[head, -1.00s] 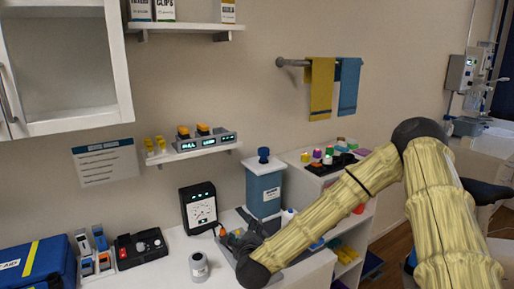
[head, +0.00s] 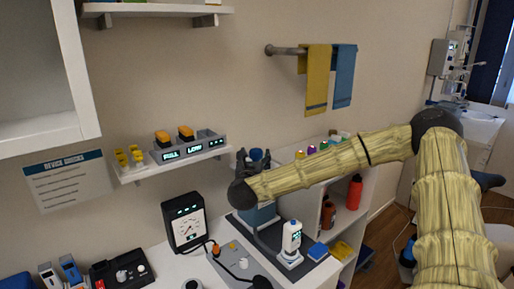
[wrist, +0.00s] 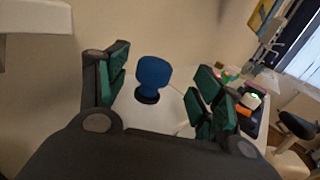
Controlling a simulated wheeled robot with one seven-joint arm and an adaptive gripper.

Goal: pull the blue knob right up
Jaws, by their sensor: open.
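The blue knob (wrist: 153,76) stands upright on a short dark base on a white top in the wrist view. In the head view only its top (head: 256,154) shows between my gripper's fingers. My gripper (wrist: 162,84) is open, with one green-padded finger on each side of the knob. A gap shows between the knob and each finger, so they look apart. In the head view my gripper (head: 254,160) is over the blue-grey box (head: 253,216) that bears the knob. My wrist and arm hide much of that box.
A gauge box (head: 188,226) stands left of the knob's box, and a white handheld device (head: 291,238) in front. A small wall shelf (head: 180,160) with yellow pieces and a display unit is close on the left. A side unit (head: 345,200) with bottles stands to the right.

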